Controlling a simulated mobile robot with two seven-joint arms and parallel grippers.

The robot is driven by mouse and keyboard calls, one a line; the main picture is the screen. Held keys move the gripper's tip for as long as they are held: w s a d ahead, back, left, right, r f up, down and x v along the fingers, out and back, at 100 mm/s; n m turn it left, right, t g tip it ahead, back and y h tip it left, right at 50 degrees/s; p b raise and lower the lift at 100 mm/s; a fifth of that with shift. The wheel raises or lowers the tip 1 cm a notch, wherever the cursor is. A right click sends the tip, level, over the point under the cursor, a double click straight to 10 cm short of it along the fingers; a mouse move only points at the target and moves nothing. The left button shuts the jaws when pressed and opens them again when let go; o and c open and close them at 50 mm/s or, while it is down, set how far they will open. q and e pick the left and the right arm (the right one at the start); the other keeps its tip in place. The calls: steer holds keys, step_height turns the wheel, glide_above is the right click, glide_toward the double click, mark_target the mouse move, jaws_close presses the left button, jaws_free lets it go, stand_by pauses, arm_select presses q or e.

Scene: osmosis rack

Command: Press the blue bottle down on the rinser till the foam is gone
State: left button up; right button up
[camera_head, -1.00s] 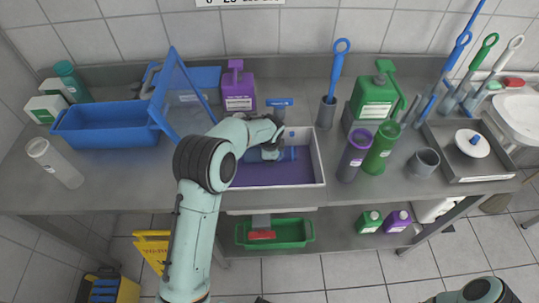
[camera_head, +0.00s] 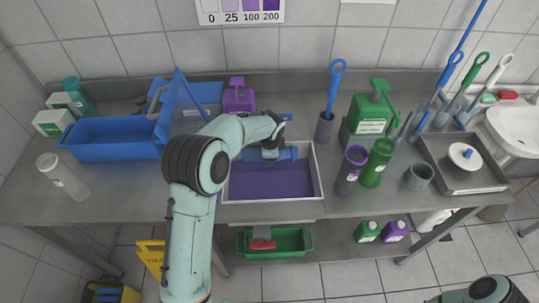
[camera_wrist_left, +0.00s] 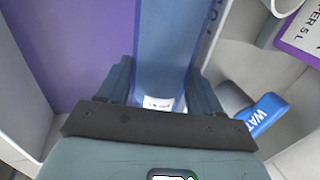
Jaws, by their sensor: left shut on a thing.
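My left gripper (camera_head: 270,150) is shut on the blue bottle (camera_head: 288,155), at the back of a pale-rimmed basin with a purple floor (camera_head: 268,186). The bottle looks tipped on its side, one end pointing right. In the left wrist view, the blue bottle (camera_wrist_left: 165,50) runs between the two fingers of my left gripper (camera_wrist_left: 162,88), with a small white label near them. My arm hides part of the bottle. I cannot make out the rinser or any foam. Of my right arm, only a link shows at the bottom right; its gripper is out of view.
A blue tag reading "WAT" (camera_wrist_left: 262,115) is close to the right finger. A purple jug (camera_head: 238,96) stands behind the basin. A blue crate (camera_head: 112,140) is left; purple (camera_head: 349,170) and green (camera_head: 377,162) bottles stand right. The basin's front floor is clear.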

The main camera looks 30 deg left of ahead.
arm_select(q)
steer(key=shift+w+r+p, duration=0.1)
steer(key=shift+r+p, duration=1.05)
steer(key=shift+r, duration=2.2)
arm_select(e)
steer(key=w+r, duration=0.3)
steer(key=shift+w+r, duration=0.2)
steer(key=shift+w, duration=0.1)
steer(key=shift+s, duration=0.15)
